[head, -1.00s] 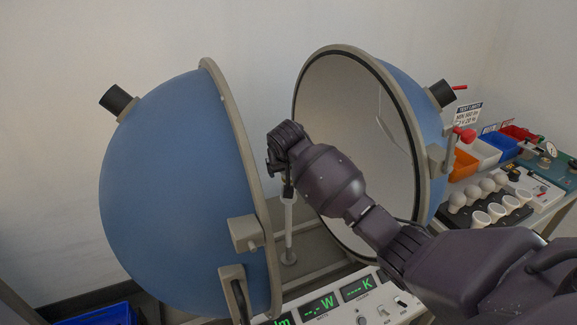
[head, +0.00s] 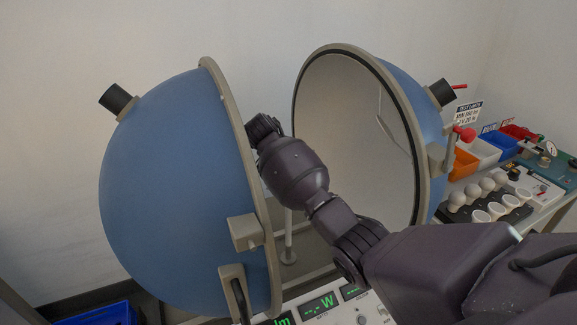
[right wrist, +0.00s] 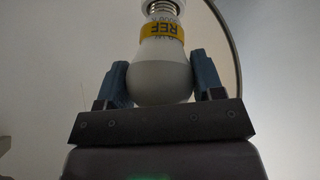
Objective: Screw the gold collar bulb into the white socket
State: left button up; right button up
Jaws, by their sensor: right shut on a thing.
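A white bulb with a yellow band marked REF (right wrist: 162,45) is between the blue finger pads of my right gripper (right wrist: 160,82). Its metal screw base points to the top of the right wrist view. The gripper is shut on the bulb's round white body. In the head view my right arm reaches between the two halves of the blue sphere, and its fingers and the bulb are hidden. A pale upright post (head: 289,235) stands between the halves, its top hidden by my arm. My left gripper is not in view.
The left blue half (head: 175,170) and right half (head: 355,130) stand apart with rims close to my arm. A meter panel (head: 318,305) is in front. At right are a black rack (head: 462,218) with several bulbs and white cups, and coloured bins (head: 463,165).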

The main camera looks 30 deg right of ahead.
jog(key=m+g, duration=0.2)
jog(key=m, duration=0.2)
jog(key=shift+a, duration=0.1)
jog(key=m+g, duration=0.1)
jog(key=m, duration=0.1)
jog(key=shift+m+g, duration=0.3)
jog(key=shift+m+g+y, duration=0.4)
jog(key=shift+m+g, duration=0.1)
jog(key=shift+m, duration=0.6)
jog(key=shift+m+g+y, duration=0.5)
jog(key=shift+m+g, duration=0.05)
jog(key=shift+m, duration=0.7)
jog(key=shift+m+g+y, duration=0.5)
jog(key=shift+m+g, duration=0.05)
jog(key=shift+m, duration=0.7)
jog(key=o, duration=0.8)
jog(key=shift+f, duration=0.1)
